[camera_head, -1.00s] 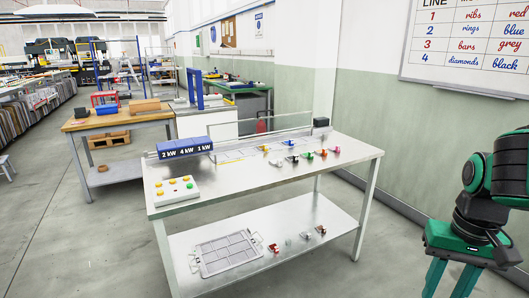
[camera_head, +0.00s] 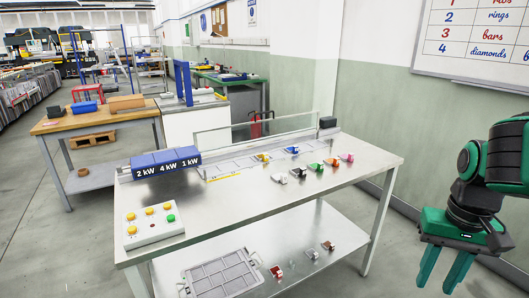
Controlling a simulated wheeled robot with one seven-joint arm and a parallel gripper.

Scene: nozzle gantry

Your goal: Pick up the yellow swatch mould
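A small yellow piece (camera_head: 263,157), which looks like the yellow swatch mould, sits at the back of the metal table on a flat grid tray (camera_head: 225,166). A small blue piece (camera_head: 292,150) is to its right. My gripper (camera_head: 444,284) hangs right of the table, fingers apart, pointing down, empty and far from the pieces.
The metal table (camera_head: 225,205) carries a blue block row marked 2 kW, 4 kW, 1 kW (camera_head: 165,163) and a button box (camera_head: 152,226). A clear panel (camera_head: 255,132) stands along the back. The lower shelf holds a grid frame (camera_head: 222,274) and small pieces.

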